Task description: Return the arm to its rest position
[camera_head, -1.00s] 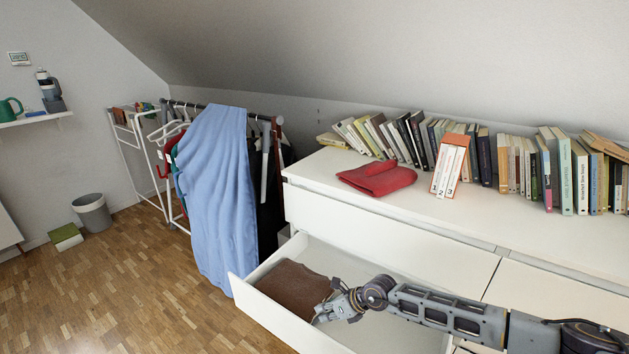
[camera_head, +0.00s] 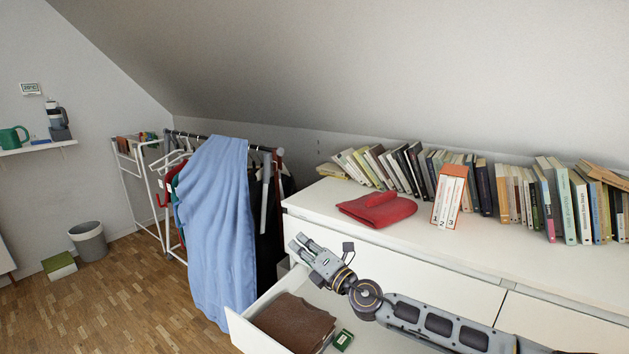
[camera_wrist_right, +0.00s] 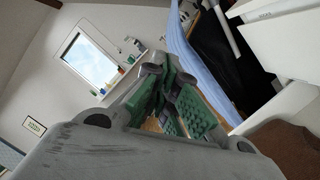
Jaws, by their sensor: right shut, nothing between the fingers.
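My right arm reaches in from the lower right in the head view. Its gripper (camera_head: 298,243) is above the open drawer (camera_head: 243,325), pointing up and left, near the dresser's front. The gripper is shut and empty. In the right wrist view its green-padded fingers (camera_wrist_right: 170,100) are together. A brown folded cloth (camera_head: 292,322) lies in the drawer, below the gripper. A small green item (camera_head: 343,340) lies beside the cloth. My left gripper is not in view.
The white dresser top (camera_head: 480,245) bears a red folded cloth (camera_head: 377,208), an orange-edged box set (camera_head: 449,196) and a row of books (camera_head: 575,200). A clothes rack with a blue sheet (camera_head: 215,220) stands left of the drawer.

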